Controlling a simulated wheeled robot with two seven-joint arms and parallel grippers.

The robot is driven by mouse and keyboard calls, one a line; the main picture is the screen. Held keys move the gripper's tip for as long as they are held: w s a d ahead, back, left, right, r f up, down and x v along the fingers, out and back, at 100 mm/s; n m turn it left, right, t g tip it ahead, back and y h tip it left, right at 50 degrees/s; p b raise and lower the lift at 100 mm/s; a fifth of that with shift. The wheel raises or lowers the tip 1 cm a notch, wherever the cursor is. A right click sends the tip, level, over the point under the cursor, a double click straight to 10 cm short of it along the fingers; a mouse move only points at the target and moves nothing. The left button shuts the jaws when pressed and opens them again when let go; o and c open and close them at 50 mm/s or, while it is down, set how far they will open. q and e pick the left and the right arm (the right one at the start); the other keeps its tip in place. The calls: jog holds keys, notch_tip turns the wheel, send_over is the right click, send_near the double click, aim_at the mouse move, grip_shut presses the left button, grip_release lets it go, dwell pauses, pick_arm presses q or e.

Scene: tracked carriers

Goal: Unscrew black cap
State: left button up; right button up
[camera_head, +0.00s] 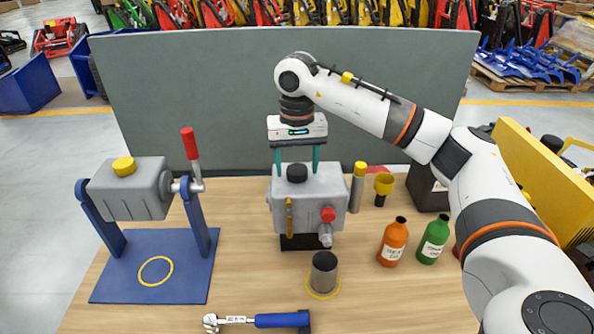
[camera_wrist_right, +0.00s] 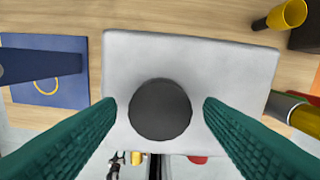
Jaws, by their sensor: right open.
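The black cap (camera_head: 297,173) sits on top of a grey box-shaped unit (camera_head: 340,196) in the middle of the table. In the right wrist view the black cap (camera_wrist_right: 160,110) is a round dark disc on the grey top face (camera_wrist_right: 190,55). My right gripper (camera_head: 297,158) is above the unit, pointing down, with its green fingers on either side of the cap. In the wrist view the fingers (camera_wrist_right: 160,108) are open, with a gap between each finger and the cap. My left gripper is not in view.
A grey tank with a yellow cap (camera_head: 124,166) and red handle (camera_head: 190,143) hangs on a blue stand at left. A metal cup (camera_head: 325,271), orange bottle (camera_head: 393,242), green bottle (camera_head: 433,240), yellow funnel (camera_head: 383,184) and blue-handled wrench (camera_head: 277,320) surround the unit. A grey panel (camera_head: 200,100) stands behind.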

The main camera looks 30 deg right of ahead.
jog(key=m, duration=0.4)
jog(key=m+p, duration=0.1)
jog(key=m, duration=0.4)
jog(key=shift+m, duration=0.3)
jog(key=m, duration=0.5)
jog(key=shift+m+p, duration=0.3)
jog(key=m, duration=0.4)
jog(key=c, duration=0.9)
jog(key=n, duration=0.7)
jog(key=shift+n+b, duration=0.35)
jog(key=shift+n, duration=1.05)
